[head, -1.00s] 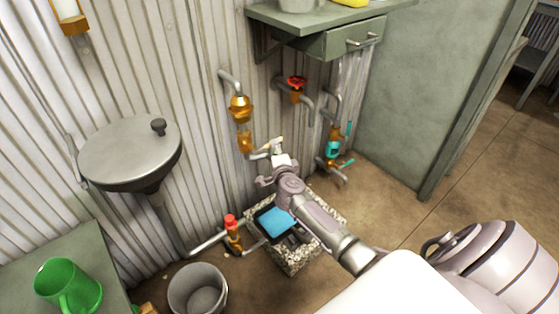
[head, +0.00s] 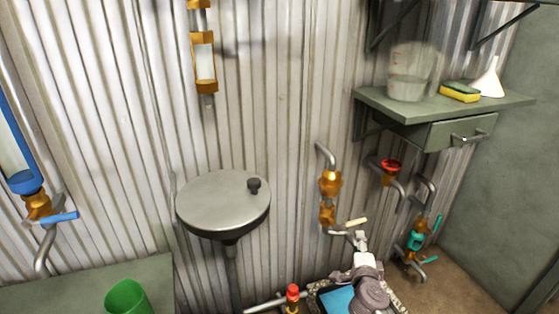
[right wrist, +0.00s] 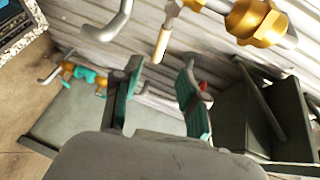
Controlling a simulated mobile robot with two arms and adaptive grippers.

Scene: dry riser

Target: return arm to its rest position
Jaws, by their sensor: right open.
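My right gripper (head: 358,240) is at the lower right of the head view, just below a cream-handled lever (head: 356,222) on a pipe with brass fittings (head: 329,184). In the right wrist view, its two teal-padded fingers (right wrist: 160,78) stand apart with nothing between them. The cream handle (right wrist: 163,45) shows just beyond the fingertips, with a gap that I cannot judge exactly. Part of my right arm (head: 370,294) shows below the gripper at the picture's bottom edge. My left gripper is not in view.
A round metal basin (head: 215,202) stands left of the arm. A red-topped valve (head: 292,292) and blue screen (head: 337,299) are low beside it. Right are a red-wheel valve (head: 390,168), a teal valve (head: 417,238) and a shelf with drawer (head: 455,132).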

